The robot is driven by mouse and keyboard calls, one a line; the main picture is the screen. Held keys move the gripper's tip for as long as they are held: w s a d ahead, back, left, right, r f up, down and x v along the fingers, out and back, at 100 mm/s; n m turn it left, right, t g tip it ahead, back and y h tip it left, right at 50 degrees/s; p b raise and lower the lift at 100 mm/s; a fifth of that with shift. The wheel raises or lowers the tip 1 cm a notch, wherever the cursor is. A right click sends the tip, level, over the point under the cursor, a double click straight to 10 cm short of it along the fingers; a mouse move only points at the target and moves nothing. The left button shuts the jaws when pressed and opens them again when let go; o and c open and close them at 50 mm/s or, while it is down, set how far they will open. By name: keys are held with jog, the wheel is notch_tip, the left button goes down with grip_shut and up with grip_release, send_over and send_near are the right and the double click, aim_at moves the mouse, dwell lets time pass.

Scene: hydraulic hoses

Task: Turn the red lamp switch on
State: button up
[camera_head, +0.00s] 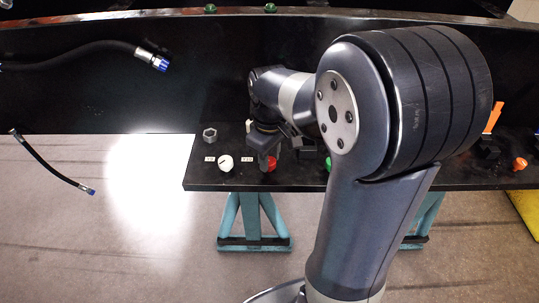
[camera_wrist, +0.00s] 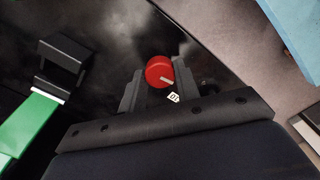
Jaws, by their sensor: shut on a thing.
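The red lamp switch (camera_wrist: 159,70) is a round red knob with a white pointer line. It stands on the black panel between the two fingers of my gripper (camera_wrist: 158,86), which are shut on it. The pointer runs from the knob's middle towards the lower right in the wrist view. In the head view, my gripper (camera_head: 267,150) points down over the red switch (camera_head: 272,163), and only part of the red shows. A small white label (camera_wrist: 173,97), partly covered, lies beside the knob in the wrist view.
A hex nut (camera_head: 209,134) lies behind. A black block with a green part (camera_wrist: 32,122) is left in the wrist view. Hoses (camera_head: 90,52) hang left.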

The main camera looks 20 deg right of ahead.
aim_at(270, 160)
jog(key=shift+m, duration=0.8)
jog(key=o, duration=1)
jog(key=shift+c, duration=0.2)
notch_tip(270, 160, up, 11)
jog(key=shift+f, duration=0.1)
